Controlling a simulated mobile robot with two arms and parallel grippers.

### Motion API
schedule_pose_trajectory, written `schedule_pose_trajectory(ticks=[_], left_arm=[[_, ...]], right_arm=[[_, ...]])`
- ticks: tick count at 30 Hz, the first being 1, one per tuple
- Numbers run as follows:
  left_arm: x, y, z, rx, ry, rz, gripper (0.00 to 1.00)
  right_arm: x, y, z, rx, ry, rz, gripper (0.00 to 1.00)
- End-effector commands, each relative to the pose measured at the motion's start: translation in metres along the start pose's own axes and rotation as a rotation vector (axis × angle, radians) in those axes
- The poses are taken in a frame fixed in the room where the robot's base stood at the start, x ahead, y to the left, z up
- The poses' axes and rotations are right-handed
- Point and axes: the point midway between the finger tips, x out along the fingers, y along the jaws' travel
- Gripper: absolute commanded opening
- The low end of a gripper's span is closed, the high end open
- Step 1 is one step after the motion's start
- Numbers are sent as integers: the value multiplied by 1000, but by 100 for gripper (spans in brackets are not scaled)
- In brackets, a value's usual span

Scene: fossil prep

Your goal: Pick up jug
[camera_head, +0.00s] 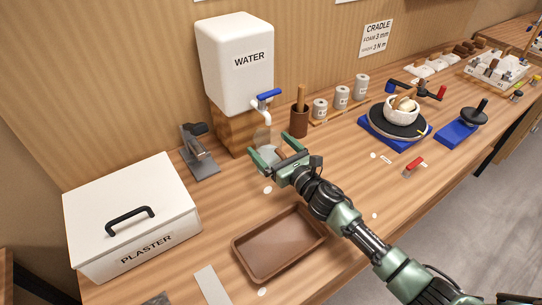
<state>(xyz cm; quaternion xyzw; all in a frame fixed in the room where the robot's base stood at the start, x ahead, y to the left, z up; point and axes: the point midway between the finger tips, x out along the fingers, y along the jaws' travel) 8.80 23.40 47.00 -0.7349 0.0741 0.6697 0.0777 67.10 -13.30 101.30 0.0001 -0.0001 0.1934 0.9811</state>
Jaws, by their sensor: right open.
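A pale, see-through jug (262,136) appears to stand below the tap of the white water tank; its lower part is hidden behind my right gripper. My right gripper (272,151) is open, its two green fingers pointing toward the jug, with a pale patch showing between them. I cannot tell whether the fingers touch the jug or whether it lies between them. My left gripper is not in view.
The water tank (237,62) stands on a wooden block, its blue-handled tap (266,98) overhanging this spot. A brown cup (299,121) with a wooden handle is close on the right. The plaster box (120,205) and brown tray (244,249) are nearer the front.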

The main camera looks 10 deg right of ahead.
Motion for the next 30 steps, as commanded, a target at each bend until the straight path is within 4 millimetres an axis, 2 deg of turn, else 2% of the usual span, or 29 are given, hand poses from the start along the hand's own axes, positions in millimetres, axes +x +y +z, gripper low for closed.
schedule_pose_trajectory(ticks=[2, 9, 10, 20, 23, 28, 30], left_arm=[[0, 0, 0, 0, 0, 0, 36], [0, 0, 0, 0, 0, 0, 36], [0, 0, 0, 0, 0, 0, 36], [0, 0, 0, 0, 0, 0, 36], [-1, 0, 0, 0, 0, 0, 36], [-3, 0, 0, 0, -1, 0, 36], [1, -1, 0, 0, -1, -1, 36]], right_arm=[[0, 0, 0, 0, 0, 0, 93], [0, 0, 0, 0, 1, 0, 26], [0, 0, 0, 0, 0, 0, 22], [0, 0, 4, -3, -1, 1, 22], [0, -1, 12, -5, -2, 1, 22], [0, -1, 38, -8, -4, 2, 22], [0, 14, 34, 1, 0, 4, 22]])
